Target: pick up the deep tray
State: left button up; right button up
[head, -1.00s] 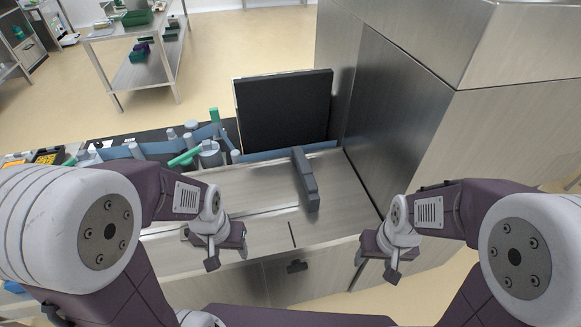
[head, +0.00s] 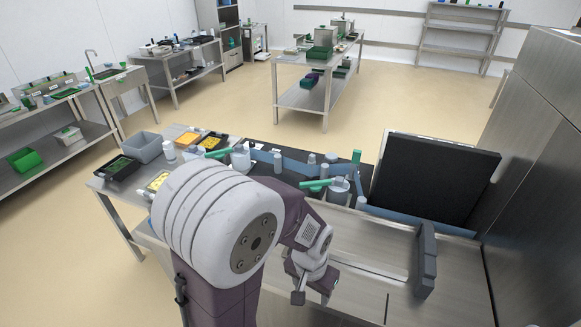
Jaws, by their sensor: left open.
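I cannot tell for certain which container is the deep tray. At the left end of the machine bench stand a black tray (head: 121,168), black trays with yellow contents (head: 187,139) (head: 213,142), and another yellow-filled one (head: 158,181) partly behind my left arm. My left gripper (head: 313,291) is open and empty above the steel surface of the sealer, well to the right of these trays. My right gripper is out of view.
The sealer has a raised dark panel (head: 432,180), a grey bar (head: 426,262) and blue guide rails with green-handled parts (head: 318,184). A steel cabinet (head: 530,170) blocks the right. Other tables (head: 318,98) stand behind, with open floor between.

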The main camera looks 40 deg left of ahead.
aim_at(119, 168)
jog(key=u, duration=2.9)
jog(key=i+u, duration=0.3)
jog(key=i, duration=4.15)
jog(key=i+z, duration=0.25)
jog(key=z, duration=0.15)
jog(key=i+j+z, duration=0.1)
jog(key=z, duration=0.3)
jog(key=i+j+z, duration=0.2)
jog(key=z, duration=0.15)
jog(key=i+z, duration=0.1)
jog(key=z, duration=3.75)
